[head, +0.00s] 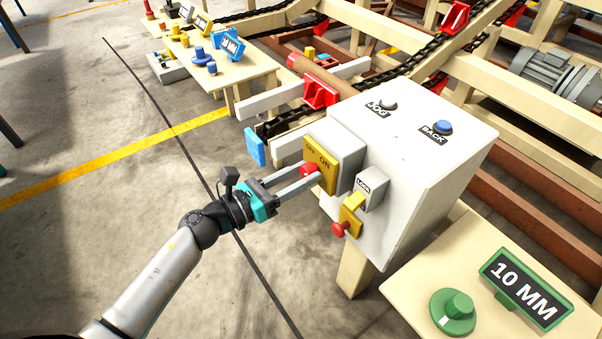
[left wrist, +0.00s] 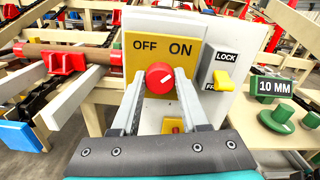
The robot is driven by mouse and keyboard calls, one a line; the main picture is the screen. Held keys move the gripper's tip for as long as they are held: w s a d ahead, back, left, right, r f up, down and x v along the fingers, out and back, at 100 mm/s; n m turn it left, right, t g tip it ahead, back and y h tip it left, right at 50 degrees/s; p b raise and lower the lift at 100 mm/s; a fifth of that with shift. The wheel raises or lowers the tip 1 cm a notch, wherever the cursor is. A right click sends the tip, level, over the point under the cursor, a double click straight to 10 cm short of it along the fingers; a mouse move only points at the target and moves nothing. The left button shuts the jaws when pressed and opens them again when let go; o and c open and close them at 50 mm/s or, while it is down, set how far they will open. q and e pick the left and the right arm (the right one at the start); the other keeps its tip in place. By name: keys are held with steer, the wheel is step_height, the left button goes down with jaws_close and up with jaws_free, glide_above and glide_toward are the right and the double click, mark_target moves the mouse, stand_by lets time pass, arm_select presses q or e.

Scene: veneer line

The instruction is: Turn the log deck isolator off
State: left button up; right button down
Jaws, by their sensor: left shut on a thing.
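The isolator is a round red knob (left wrist: 159,75) on a yellow plate (left wrist: 138,62) marked OFF on the left and ON on the right. The plate is on the side of a grey control box (head: 425,150). The knob's white line tilts up and right, toward ON. My left gripper (head: 306,172) has its fingers on either side of the knob and is shut on it. In the head view the knob (head: 309,169) is partly hidden by the fingers. My right gripper is in neither view.
A small LOCK box (head: 372,190) with a yellow lever (left wrist: 225,78) sits right of the plate. Below it is another red knob (head: 338,229). JOG (head: 387,103) and BACK (head: 442,127) buttons are on top. A 10 MM sign (head: 525,287) and green dial (head: 453,311) stand at lower right.

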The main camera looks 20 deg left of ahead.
arm_select(q)
jaws_close()
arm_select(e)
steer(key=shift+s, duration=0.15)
arm_select(q)
steer(key=shift+r+n+p, duration=0.1)
steer(key=shift+n+p, duration=0.45)
steer(key=shift+n, duration=0.45)
steer(key=n+p, duration=0.4)
steer(key=n, duration=0.5)
steer(key=n+p, duration=0.2)
steer(key=n, duration=0.2)
steer(key=shift+n+p, duration=0.65)
steer(key=shift+n, duration=0.85)
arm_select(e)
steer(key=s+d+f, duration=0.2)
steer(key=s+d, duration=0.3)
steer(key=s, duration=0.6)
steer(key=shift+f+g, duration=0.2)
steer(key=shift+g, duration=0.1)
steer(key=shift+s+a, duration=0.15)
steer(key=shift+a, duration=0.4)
